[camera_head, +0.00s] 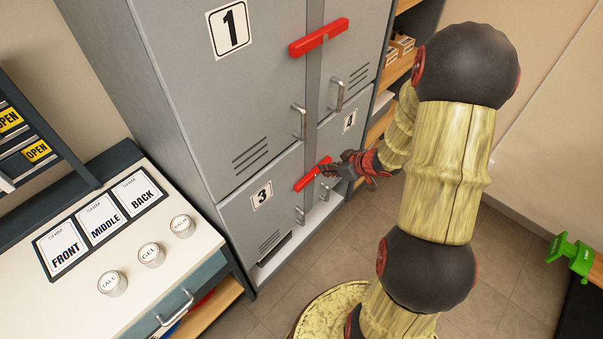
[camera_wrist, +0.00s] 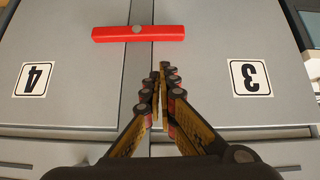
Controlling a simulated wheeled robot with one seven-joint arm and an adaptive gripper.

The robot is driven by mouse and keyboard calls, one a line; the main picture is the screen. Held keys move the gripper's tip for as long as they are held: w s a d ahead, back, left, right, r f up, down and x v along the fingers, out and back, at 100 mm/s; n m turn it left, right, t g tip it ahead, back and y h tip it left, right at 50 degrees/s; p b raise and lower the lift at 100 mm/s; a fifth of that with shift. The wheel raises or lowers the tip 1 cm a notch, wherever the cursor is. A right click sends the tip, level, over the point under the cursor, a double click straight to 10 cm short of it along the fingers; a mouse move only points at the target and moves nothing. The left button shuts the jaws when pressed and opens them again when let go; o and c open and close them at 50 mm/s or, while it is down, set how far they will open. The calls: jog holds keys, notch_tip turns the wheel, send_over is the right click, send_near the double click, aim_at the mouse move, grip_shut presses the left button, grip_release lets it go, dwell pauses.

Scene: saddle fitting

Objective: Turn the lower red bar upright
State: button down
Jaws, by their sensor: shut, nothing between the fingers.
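The lower red bar (camera_head: 308,180) lies level across the seam between locker doors 3 and 4 in the head view. In the upside-down wrist view the bar (camera_wrist: 110,35) runs straight across the seam, with a round grey pivot at its middle. My gripper (camera_head: 327,171) is in front of the bar in the head view and hides part of it. In the wrist view my gripper (camera_wrist: 160,75) has its fingers together and empty. The fingertips show apart from the bar in that picture, over the seam.
A second red bar (camera_head: 319,38) lies level across the upper doors. Metal handles (camera_head: 299,121) stick out from the doors. A white-topped cabinet (camera_head: 190,265) with labelled shim places and small jars stands at left. Wooden shelves (camera_head: 398,73) are right of the lockers.

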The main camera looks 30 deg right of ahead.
jog(key=shift+w+a+r, duration=0.2)
jog(key=shift+a+r, duration=0.1)
jog(key=shift+a, duration=0.05)
jog(key=b, duration=0.5)
send_over(314, 174)
jog(key=s+a, duration=0.3)
jog(key=a, duration=0.1)
jog(key=f, duration=0.7)
jog(key=shift+w+f, duration=0.2)
jog(key=shift+f, duration=0.05)
notch_tip(314, 174, down, 2)
jog(key=shift+f+b, duration=0.2)
jog(key=shift+b, duration=0.5)
jog(key=shift+f+b, duration=0.35)
jog(key=shift+f, duration=0.25)
jog(key=shift+f, duration=0.15)
jog(key=shift+a, duration=0.15)
jog(key=shift+f+b, duration=0.1)
jog(key=shift+b, duration=0.2)
